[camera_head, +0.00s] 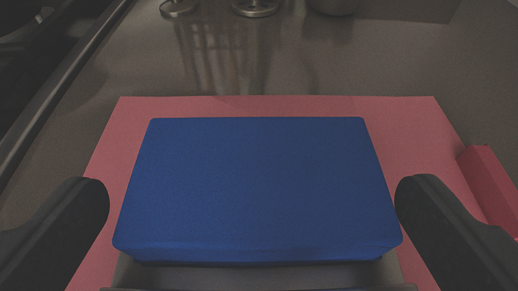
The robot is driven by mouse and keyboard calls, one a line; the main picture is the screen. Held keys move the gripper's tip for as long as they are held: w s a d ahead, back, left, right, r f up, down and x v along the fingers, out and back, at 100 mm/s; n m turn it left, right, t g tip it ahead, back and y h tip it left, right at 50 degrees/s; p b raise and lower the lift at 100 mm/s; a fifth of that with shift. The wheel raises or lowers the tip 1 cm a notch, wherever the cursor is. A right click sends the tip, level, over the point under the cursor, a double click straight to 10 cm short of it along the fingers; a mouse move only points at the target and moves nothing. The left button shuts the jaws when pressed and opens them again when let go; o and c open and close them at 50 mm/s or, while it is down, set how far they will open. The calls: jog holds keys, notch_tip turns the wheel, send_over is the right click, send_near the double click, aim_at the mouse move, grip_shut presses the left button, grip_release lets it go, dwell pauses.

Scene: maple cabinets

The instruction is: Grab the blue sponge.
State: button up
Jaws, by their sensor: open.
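The blue sponge (258,185) is a flat rectangular block with rounded edges. It fills the middle of the view, over a pink-red mat or board (280,106). My gripper (252,203) is open, with one dark finger to the left of the sponge and the other to its right. The left finger shows a small gap to the sponge; the right finger is very close to its right edge, and I cannot tell if it touches. The sponge's near lower side is partly in shadow.
The grey counter (130,75) is clear behind the mat. Several metallic bases, one of them a round shiny foot (256,8), stand at the back edge. A red block (488,182) lies at the right. A dark recess with a metal edge (62,80) runs along the left.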

aim_at(259, 192)
jog(key=shift+x, duration=2)
jog(key=shift+c, duration=0.3)
jog(key=c, duration=0.7)
jog(key=shift+o, duration=0.2)
jog(key=shift+d, duration=0.1)
jog(key=shift+r, duration=0.15)
